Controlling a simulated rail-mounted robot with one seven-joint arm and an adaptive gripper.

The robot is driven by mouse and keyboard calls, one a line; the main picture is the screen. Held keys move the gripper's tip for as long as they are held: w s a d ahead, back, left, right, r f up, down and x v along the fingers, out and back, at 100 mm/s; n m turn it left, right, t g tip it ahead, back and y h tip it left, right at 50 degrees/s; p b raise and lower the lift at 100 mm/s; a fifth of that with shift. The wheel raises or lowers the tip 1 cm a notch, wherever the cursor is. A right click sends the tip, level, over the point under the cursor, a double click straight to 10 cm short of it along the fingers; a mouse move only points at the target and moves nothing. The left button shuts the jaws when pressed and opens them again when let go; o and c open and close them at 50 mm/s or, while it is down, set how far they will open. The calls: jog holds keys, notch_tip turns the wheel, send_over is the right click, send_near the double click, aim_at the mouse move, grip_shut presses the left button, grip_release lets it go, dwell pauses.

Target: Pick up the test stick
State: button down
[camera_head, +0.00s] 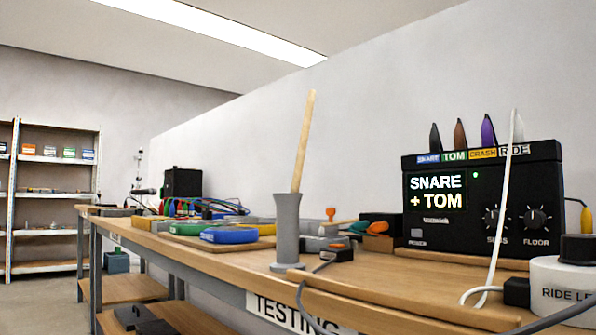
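The test stick (304,140) is a pale wooden rod. It stands in a grey cylindrical holder (287,226) on the workbench, tilted slightly to the right at its top. Its lower end is hidden inside the holder. Mesh pads show further left on the bench, a blue one (229,236) and a green one (187,229) beside it. My gripper is not in this view.
A black drum module (440,240) reading "SNARE + TOM" stands to the right on the wooden bench (225,251). A white cable (503,200) rises in front of it. A white round unit (562,280) sits at the right edge. Dark cables cross the front edge.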

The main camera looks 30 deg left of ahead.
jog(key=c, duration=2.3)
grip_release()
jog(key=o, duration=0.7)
